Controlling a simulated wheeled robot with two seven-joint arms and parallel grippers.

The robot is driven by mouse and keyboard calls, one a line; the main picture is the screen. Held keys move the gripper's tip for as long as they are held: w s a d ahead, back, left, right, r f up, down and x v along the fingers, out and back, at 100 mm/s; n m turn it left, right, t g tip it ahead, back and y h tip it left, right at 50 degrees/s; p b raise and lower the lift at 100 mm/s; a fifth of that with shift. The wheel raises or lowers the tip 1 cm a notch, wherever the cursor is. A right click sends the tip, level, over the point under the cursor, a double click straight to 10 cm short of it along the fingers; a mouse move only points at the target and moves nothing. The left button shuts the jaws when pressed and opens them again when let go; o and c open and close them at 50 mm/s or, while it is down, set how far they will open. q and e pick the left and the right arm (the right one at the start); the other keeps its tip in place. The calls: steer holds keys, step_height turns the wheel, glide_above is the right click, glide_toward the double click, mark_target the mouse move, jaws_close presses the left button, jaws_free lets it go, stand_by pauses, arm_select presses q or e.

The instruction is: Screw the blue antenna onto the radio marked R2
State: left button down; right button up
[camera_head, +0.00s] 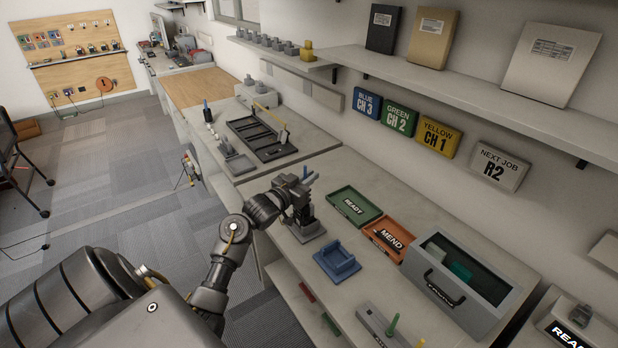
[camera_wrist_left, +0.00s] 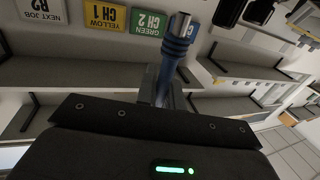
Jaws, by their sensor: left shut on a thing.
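My left gripper (camera_head: 303,183) is above the near bench, shut on the blue antenna (camera_head: 309,177). In the left wrist view the blue antenna (camera_wrist_left: 178,45) stands up from between the fingers, with a bare metal tip at its end. Below the gripper in the head view is a grey stand (camera_head: 308,232), partly hidden by the gripper; I cannot tell whether a radio is in it. No R2 mark on a radio can be read; a wall sign (camera_head: 486,166) reads NEXT JOB R2. My right gripper is not in view.
A green READY tray (camera_head: 340,191), an orange MEND tray (camera_head: 372,229) and an open grey drawer box (camera_head: 440,310) line the bench. A blue cradle (camera_head: 337,262) sits in front. A grey block (camera_head: 372,325) holds green and yellow sticks. A shelf (camera_head: 470,95) overhangs behind.

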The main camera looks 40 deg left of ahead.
arm_select(q)
steer(key=shift+f+b, duration=0.65)
steer(key=shift+f, duration=0.45)
steer(key=c, duration=1.5)
jaws_free()
steer(key=shift+o, duration=0.2)
steer(key=s+b, duration=0.2)
steer(key=s, duration=0.9)
steer(key=shift+a, duration=0.15)
steer(key=shift+w, duration=0.1)
